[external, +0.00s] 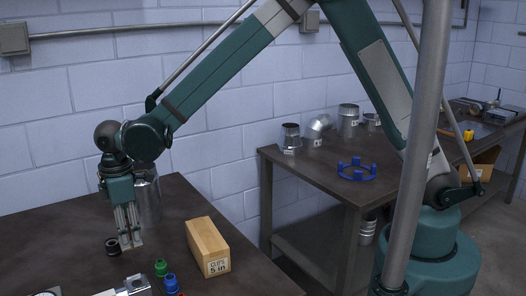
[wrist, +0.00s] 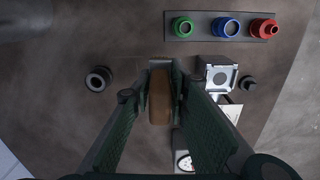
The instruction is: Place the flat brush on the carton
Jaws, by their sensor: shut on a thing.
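The carton (external: 209,247) is a tan box with a printed label on its end, lying on the dark table right of my gripper (external: 131,243) in the external view. In the wrist view my gripper (wrist: 160,100) is shut on a brown, narrow piece, which I take to be the flat brush (wrist: 160,97). Its lower end and bristles cannot be made out, and I cannot make out the brush in the external view. My fingers point down, low over the table, apart from the carton. The carton does not show in the wrist view.
A silver cylinder (external: 148,200) stands behind my gripper. A black ring (external: 112,246) lies left of it. Green (external: 161,268) and blue (external: 171,284) fittings and a metal tool (external: 127,288) are in front. A red fitting (wrist: 264,28) shows in the wrist view.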

